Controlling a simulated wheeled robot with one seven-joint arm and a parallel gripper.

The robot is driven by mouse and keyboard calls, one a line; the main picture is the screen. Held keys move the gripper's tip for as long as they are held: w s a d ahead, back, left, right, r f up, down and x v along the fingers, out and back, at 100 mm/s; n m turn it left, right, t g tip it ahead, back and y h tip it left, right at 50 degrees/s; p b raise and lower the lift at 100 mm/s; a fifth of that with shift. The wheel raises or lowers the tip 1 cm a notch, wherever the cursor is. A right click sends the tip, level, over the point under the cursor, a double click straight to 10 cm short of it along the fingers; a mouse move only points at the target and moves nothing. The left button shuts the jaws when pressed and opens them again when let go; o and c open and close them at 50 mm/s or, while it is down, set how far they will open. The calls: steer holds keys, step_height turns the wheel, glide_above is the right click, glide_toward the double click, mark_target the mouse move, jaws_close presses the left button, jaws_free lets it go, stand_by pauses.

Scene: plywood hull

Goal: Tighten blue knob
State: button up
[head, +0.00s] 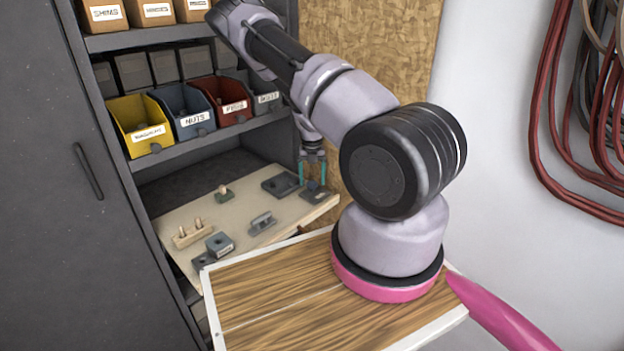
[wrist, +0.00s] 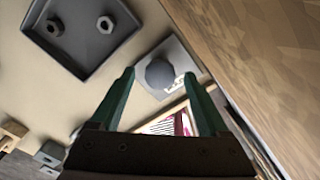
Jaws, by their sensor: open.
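A round, dull grey-blue knob (wrist: 160,73) sits on a light grey square plate (wrist: 172,50) with some lettering. In the head view, a dark plate (head: 318,194) lies at the right end of the wooden board, under my gripper (head: 312,182); the knob is small and partly hidden there. My gripper also shows in the wrist view (wrist: 159,74), with its two teal fingers apart and the knob appearing between their tips. Whether the fingers are down at the knob's height or above it I cannot tell. Nothing is held.
A dark tray (head: 281,184) with nuts lies left of the plate. A wooden wall (wrist: 255,60) stands close on the right.

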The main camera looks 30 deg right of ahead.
mark_target(312, 183)
steer(key=shift+r, duration=0.1)
step_height(312, 183, up, 11)
stand_by(0.4)
steer(key=shift+f, duration=0.2)
